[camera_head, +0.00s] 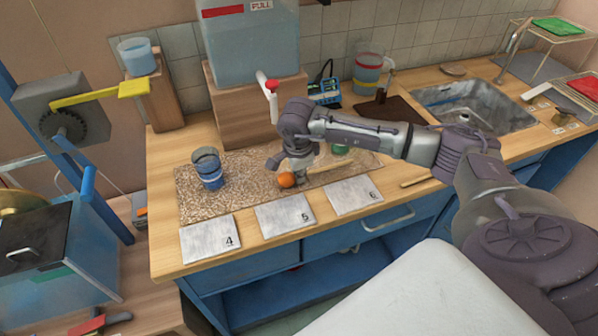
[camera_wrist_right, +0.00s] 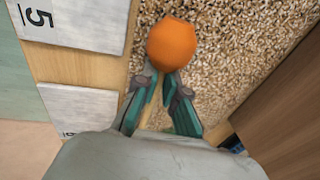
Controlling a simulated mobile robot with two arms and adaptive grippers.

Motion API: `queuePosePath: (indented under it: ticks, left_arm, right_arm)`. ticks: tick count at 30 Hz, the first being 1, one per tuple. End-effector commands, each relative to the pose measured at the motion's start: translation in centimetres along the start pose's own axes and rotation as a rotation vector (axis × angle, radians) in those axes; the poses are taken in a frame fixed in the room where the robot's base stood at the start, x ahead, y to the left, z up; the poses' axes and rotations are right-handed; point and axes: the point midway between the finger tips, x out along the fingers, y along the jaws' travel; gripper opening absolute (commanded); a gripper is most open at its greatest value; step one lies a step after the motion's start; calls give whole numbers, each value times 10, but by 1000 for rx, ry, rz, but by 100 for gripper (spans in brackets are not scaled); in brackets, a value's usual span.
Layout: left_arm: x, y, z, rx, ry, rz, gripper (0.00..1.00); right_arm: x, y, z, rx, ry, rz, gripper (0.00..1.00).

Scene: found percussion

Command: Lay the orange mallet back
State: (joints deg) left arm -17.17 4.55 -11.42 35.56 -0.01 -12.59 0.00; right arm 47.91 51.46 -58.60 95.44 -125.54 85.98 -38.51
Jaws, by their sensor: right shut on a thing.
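The orange mallet has a round orange head (camera_head: 286,180) just above or on the speckled mat (camera_head: 240,171); I cannot tell if it touches. The head also shows large in the right wrist view (camera_wrist_right: 172,43), over the mat. My right gripper (camera_head: 297,181) is shut on the mallet's pale handle, close behind the head. The fingers (camera_wrist_right: 163,90) hide part of the handle. A pale stick, seemingly the handle, runs right from the gripper in the head view. My left gripper is not in view.
White cards numbered 4 (camera_head: 210,239), 5 (camera_head: 284,215) and 6 (camera_head: 354,196) lie along the front. A blue-banded cup (camera_head: 208,168) stands on the mat's left. A water tank (camera_head: 252,45) with a red-handled tap is behind. A sink (camera_head: 476,105) is at right.

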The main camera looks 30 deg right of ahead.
Motion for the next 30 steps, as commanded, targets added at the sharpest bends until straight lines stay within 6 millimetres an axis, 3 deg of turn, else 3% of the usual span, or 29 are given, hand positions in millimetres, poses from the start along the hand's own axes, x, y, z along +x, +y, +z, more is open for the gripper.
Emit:
queuePosePath:
  ticks: [2, 3, 8, 20, 30]
  left_arm:
    - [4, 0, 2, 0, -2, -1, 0]
    - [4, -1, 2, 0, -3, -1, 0]
    - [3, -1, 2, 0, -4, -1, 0]
    - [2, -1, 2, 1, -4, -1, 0]
    - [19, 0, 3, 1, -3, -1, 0]
  right_arm:
    - [3, 0, 0, 0, 0, 0, 0]
    - [3, 0, 0, 0, 0, 0, 11]
    - [2, 0, 0, 1, 0, 0, 35]
    - [-5, -1, 0, 1, -1, -2, 35]
    - [-73, -1, 0, 1, -1, -6, 35]
